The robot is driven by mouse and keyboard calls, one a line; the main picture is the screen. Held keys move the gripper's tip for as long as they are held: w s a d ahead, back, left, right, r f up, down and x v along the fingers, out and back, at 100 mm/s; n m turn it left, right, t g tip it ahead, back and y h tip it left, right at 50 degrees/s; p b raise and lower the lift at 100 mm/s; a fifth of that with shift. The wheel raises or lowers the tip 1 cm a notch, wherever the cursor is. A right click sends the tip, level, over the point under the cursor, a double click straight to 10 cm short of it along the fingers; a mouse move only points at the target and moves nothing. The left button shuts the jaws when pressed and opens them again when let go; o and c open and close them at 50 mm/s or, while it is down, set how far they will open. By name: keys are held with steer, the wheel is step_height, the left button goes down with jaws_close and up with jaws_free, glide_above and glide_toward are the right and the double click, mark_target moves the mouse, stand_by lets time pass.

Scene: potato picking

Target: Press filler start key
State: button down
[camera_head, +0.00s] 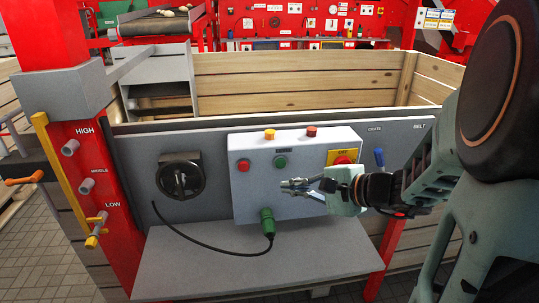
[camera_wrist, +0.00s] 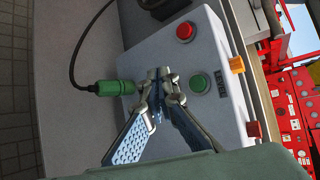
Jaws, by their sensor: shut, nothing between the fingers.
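A white control box (camera_head: 300,190) is on the grey panel of the machine. On its front is a green round button (camera_head: 280,162), with a red button (camera_head: 243,165) to its left. In the wrist view the green button (camera_wrist: 198,83) lies right of my fingertips and the red button (camera_wrist: 185,31) above. I see no contact with the button.
A green plug (camera_head: 267,222) with a black cable hangs below. A black rotary switch (camera_head: 181,180) is left; a grey shelf (camera_head: 200,265) juts out underneath.

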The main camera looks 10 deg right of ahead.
mark_target(281, 164)
steer(key=w, duration=0.6)
steer(key=shift+w, duration=0.3)
stand_by(1.2)
steer(key=shift+w, duration=0.4)
